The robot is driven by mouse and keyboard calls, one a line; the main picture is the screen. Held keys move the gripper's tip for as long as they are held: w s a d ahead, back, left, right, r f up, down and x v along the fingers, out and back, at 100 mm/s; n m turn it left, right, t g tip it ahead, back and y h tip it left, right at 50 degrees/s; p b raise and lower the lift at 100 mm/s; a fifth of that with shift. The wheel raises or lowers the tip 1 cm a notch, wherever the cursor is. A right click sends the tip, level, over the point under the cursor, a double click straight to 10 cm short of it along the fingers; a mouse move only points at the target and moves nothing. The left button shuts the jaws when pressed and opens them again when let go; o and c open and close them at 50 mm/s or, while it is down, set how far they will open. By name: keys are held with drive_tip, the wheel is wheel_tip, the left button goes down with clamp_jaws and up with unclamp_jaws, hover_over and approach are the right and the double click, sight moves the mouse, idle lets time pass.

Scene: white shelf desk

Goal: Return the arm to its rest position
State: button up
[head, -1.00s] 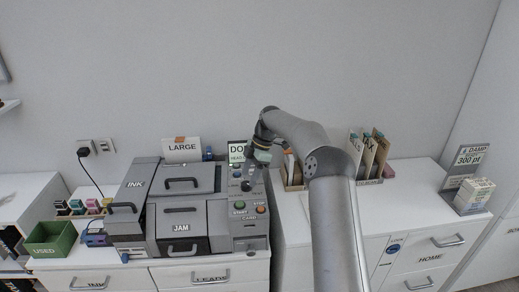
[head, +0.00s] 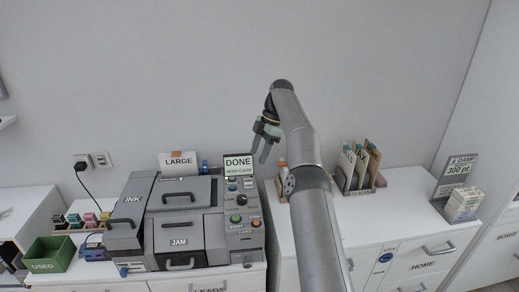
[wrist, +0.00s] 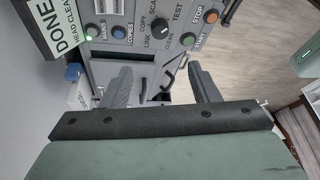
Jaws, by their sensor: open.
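My gripper (head: 265,145) is raised in the air in the head view, above and to the right of the printer's control panel. Its two fingers are apart with nothing between them. In the wrist view, my gripper (wrist: 160,88) shows both fingers spread, with the control panel (wrist: 155,30) beyond them. The grey printer (head: 180,222) stands on the white desk, with its INK and JAM covers closed. The sign (head: 238,165) on it reads DONE, HEAD CLEAN. My arm reaches up from the bottom of the head view.
A green USED bin (head: 50,254) and small ink cartridges (head: 88,219) are left of the printer. A card holder (head: 357,170) and a stack of small boxes (head: 463,204) stand on the right desk.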

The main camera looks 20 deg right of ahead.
drive_tip(key=s+a+r+m+h, duration=0.3)
drive_tip(key=s+a+r+m, duration=0.35)
drive_tip(key=s+a, duration=0.45)
drive_tip(key=s+d+f+m, duration=0.1)
drive_tip(key=s+f+m, duration=0.2)
drive_tip(key=s, duration=0.8)
drive_tip(key=s+d+f+m+t+h, duration=0.1)
drive_tip(key=s+f+m, duration=0.3)
drive_tip(key=s, duration=0.8)
drive_tip(key=s+d+f+m+t, duration=0.1)
drive_tip(key=s+f+m, duration=0.2)
drive_tip(key=s+m, duration=0.3)
drive_tip(key=s, duration=0.5)
drive_tip(key=shift+s+d+f, duration=0.25)
drive_tip(key=shift+d+f, duration=0.05)
drive_tip(key=shift+d, duration=0.05)
